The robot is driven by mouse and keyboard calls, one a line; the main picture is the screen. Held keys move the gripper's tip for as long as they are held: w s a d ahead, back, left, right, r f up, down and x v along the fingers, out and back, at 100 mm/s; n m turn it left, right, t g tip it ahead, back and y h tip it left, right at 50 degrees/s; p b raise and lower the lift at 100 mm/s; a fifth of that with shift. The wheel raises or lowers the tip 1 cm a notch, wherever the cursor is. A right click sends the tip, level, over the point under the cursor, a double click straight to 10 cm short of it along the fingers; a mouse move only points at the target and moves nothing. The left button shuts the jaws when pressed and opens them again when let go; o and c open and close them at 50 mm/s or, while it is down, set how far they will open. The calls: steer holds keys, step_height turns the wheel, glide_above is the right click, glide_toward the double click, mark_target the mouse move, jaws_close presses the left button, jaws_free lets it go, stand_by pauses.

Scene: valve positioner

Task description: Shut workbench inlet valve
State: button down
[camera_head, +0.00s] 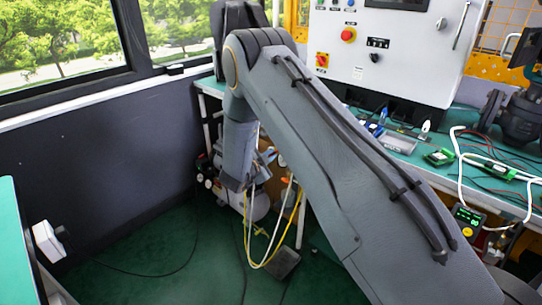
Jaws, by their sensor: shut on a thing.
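My arm crosses the view from the lower right to an elbow at the upper left, and a grey link hangs down from there beside the bench. I cannot make out my gripper's jaws; they seem hidden behind or beyond my arm links. Under the left end of the bench, equipment with small orange parts (268,156) shows in part beside my lower link. I cannot tell whether one of these parts is the inlet valve's handle, nor whether the valve is open or shut.
The green workbench (405,152) carries a white control cabinet (390,50) with a red button. White and yellow hoses (262,262) hang beneath its left end. A dark pedal-like block (284,262) lies on the floor.

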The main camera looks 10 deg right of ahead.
steer(key=shift+w+a+r+n+g+h+b, duration=0.15)
steer(key=shift+n+g+h, duration=0.15)
steer(key=shift+n+g, duration=0.55)
steer(key=shift+w+n+g+h+b, duration=0.1)
steer(key=shift+n+g+h, duration=0.25)
steer(key=shift+n, duration=0.85)
steer(key=shift+w+a+r+n+g+h+b, duration=0.2)
steer(key=shift+n+g, duration=0.4)
steer(key=shift+n, duration=0.45)
steer(key=shift+d+f, duration=0.1)
steer(key=c, duration=1.9)
jaws_free()
steer(key=shift+s, duration=0.1)
steer(key=shift+o, duration=0.2)
steer(key=v, duration=0.7)
steer(key=shift+a, duration=0.3)
steer(key=shift+s, duration=0.15)
